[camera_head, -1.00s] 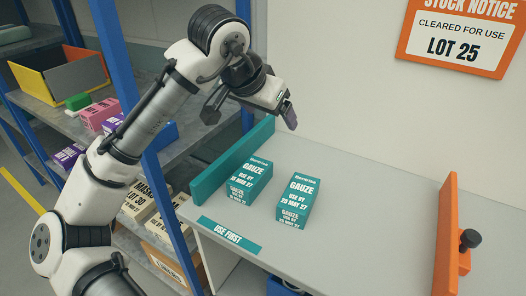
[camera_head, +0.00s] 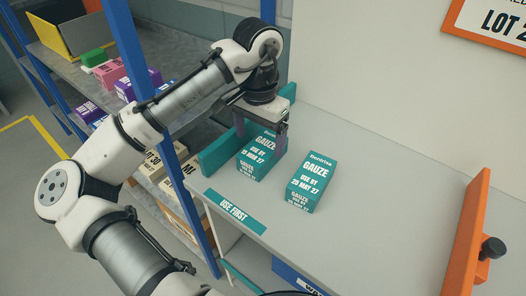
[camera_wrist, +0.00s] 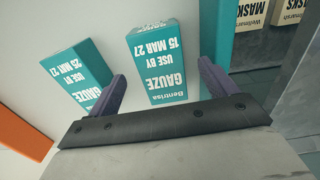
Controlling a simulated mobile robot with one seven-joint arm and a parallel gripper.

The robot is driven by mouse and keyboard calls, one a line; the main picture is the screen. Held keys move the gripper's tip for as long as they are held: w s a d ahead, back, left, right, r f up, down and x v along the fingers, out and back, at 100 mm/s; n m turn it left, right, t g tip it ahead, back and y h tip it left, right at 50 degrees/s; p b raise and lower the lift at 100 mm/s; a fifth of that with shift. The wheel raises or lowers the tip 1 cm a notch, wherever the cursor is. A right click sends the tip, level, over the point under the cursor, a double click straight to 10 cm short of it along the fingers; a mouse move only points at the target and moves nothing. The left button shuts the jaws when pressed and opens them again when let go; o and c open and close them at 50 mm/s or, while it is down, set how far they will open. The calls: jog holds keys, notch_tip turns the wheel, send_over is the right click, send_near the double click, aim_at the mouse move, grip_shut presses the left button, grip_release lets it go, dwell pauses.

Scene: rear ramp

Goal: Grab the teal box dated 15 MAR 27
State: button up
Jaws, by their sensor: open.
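The teal gauze box dated 15 MAR 27 (camera_wrist: 163,60) stands on the grey shelf top, the left of two teal boxes in the head view (camera_head: 252,166). Its date reads clearly in the wrist view. My gripper (camera_head: 262,132) is open at its far end, pointing down, one purple finger on each side. In the wrist view the fingers (camera_wrist: 163,78) flank the near part of its top, with small gaps. The other teal gauze box (camera_head: 307,183) stands just to the right in the head view; its date reads 25 MAY 27 in the wrist view (camera_wrist: 75,76).
A teal divider (camera_head: 215,155) runs close along the left of the dated box. A teal USE FIRST strip (camera_head: 235,211) marks the front edge. An orange divider (camera_head: 468,240) stands at the right, with clear surface before it. A blue post (camera_head: 178,165) rises at the left.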

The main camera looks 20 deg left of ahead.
aim_at(262, 147)
jog(key=f, duration=0.2)
jog(key=f+p, duration=0.1)
jog(key=f, duration=0.1)
jog(key=shift+w+d+f, duration=0.1)
jog(key=shift+w+d, duration=0.05)
jog(key=shift+w, duration=0.25)
jog(key=shift+f, duration=0.6)
jog(key=c, duration=1.2)
